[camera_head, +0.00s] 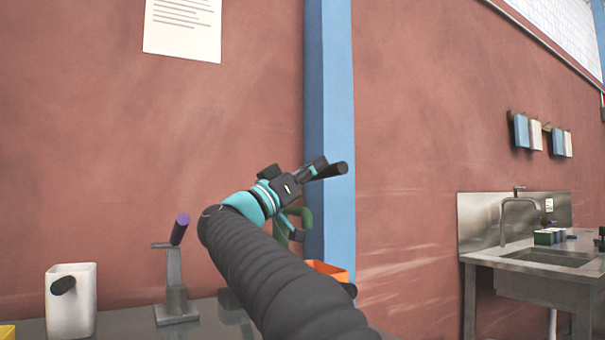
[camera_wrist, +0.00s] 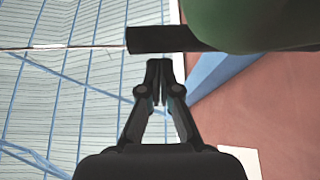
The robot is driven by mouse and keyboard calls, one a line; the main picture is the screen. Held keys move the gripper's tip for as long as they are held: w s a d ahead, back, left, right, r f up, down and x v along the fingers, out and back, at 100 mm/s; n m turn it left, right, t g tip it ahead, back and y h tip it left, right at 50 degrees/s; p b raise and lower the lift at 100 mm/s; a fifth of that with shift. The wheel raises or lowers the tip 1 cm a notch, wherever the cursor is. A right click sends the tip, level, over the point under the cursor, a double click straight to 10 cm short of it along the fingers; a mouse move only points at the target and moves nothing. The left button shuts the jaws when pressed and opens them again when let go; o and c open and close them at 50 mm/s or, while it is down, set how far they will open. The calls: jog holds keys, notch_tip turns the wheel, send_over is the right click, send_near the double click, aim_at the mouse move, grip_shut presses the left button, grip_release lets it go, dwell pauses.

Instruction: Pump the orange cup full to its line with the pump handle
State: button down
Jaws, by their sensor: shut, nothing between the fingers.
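The orange cup (camera_head: 330,270) shows only by its rim, behind my arm; its inside, fill level and line are hidden. A green pump body (camera_head: 304,216) stands beside it, mostly hidden by my wrist. A dark bar, seemingly the pump handle (camera_head: 336,171), is beside my gripper (camera_head: 318,166). In the wrist view the handle (camera_wrist: 160,40) runs across the picture beside the green body (camera_wrist: 250,20). My gripper (camera_wrist: 158,66) is shut and empty, its tips just below the bar in that picture; I cannot tell whether they touch.
A white container (camera_head: 82,300) with a black handle and a grey stand (camera_head: 174,270) with a purple-tipped lever are on the metal table (camera_head: 210,320) at left. A blue post (camera_head: 330,110) stands behind my gripper. A sink (camera_head: 550,257) is at right.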

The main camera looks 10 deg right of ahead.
jog(key=shift+x, duration=1.25)
jog(key=shift+a, duration=0.1)
jog(key=shift+s+f+b, duration=0.15)
jog(key=shift+f+b, duration=0.4)
jog(key=shift+f, duration=0.85)
